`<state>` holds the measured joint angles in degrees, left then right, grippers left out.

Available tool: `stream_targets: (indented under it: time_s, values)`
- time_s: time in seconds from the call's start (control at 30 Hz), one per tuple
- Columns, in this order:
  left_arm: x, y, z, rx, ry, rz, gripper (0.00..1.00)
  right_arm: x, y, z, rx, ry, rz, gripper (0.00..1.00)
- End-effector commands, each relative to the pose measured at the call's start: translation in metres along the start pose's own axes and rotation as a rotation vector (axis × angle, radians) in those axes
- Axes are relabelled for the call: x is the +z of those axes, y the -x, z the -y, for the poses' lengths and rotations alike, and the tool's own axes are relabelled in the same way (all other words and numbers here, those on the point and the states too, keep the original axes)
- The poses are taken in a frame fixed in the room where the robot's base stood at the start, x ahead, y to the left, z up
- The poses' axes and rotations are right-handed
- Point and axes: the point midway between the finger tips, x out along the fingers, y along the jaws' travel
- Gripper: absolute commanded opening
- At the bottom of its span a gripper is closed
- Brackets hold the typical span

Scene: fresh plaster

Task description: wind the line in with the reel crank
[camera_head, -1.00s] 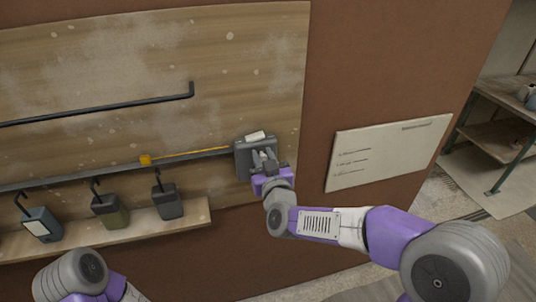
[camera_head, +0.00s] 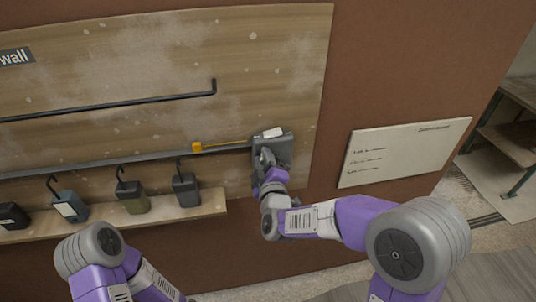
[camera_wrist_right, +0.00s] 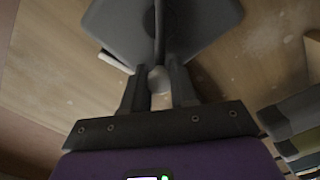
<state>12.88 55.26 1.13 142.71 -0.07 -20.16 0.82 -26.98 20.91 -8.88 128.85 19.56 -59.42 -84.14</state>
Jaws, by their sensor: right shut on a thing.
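The reel is a grey box (camera_head: 285,150) on the board at the right end of a dark rail. A yellow line (camera_head: 226,143) runs left from it to an orange block (camera_head: 197,147) on the rail. My right gripper (camera_head: 266,160) is in front of the reel and hides part of it. In the right wrist view, my right gripper (camera_wrist_right: 158,88) is shut on the pale round knob (camera_wrist_right: 159,76) of the dark crank (camera_wrist_right: 159,35), with the reel (camera_wrist_right: 195,22) behind. My left arm shows at bottom left, but its gripper is out of view.
Several boxes with hooks, such as an olive one (camera_head: 133,198), stand on a wooden shelf (camera_head: 212,203) below the rail (camera_head: 100,165). A bent dark bar (camera_head: 120,101) is above. A white notice (camera_head: 403,152) hangs to the right.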

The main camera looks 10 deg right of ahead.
Motion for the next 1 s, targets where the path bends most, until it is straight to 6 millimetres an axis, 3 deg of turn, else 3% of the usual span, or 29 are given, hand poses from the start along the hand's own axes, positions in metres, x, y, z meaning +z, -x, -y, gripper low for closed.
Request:
stream_targets:
  time_s: [0.5,1.0]
  values:
    - [0.001,0.011,-0.004,0.000,0.000,0.000,0.53,0.000,0.000,0.020,-0.003,0.393,0.001,0.00]
    - [0.001,0.013,-0.005,0.000,0.000,0.000,0.53,0.002,0.000,0.025,-0.002,0.502,0.001,0.00]
